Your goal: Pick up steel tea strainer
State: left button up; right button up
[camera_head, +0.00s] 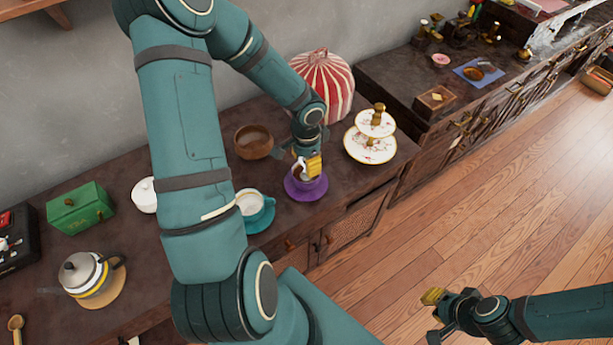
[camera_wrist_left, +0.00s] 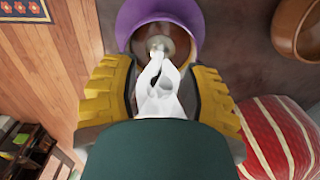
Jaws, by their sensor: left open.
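My left gripper (camera_head: 310,163) is over the purple cup and saucer (camera_head: 306,186) on the dark counter. In the left wrist view its yellow fingers (camera_wrist_left: 160,80) stand apart. A pale, shiny object, apparently the steel tea strainer (camera_wrist_left: 163,92), lies between them, with a gap at each side. Its far end reaches toward the inside of the purple cup (camera_wrist_left: 192,18); the palm hides its near end. In the head view it shows as a small pale shape (camera_head: 301,166) beside the fingers. My right gripper (camera_head: 437,312) is out over the wooden floor, away from the counter; its finger opening is unclear.
Around the left gripper stand a teal cup (camera_head: 263,219), a brown wooden bowl (camera_head: 253,142), a striped red-and-white cover (camera_head: 324,80) and a tiered plate stand (camera_head: 370,148). A green box (camera_head: 80,208) and a teapot (camera_head: 82,272) are at the left.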

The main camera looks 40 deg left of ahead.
pick_arm(q)
jog(key=shift+f, duration=0.95)
grip_shut()
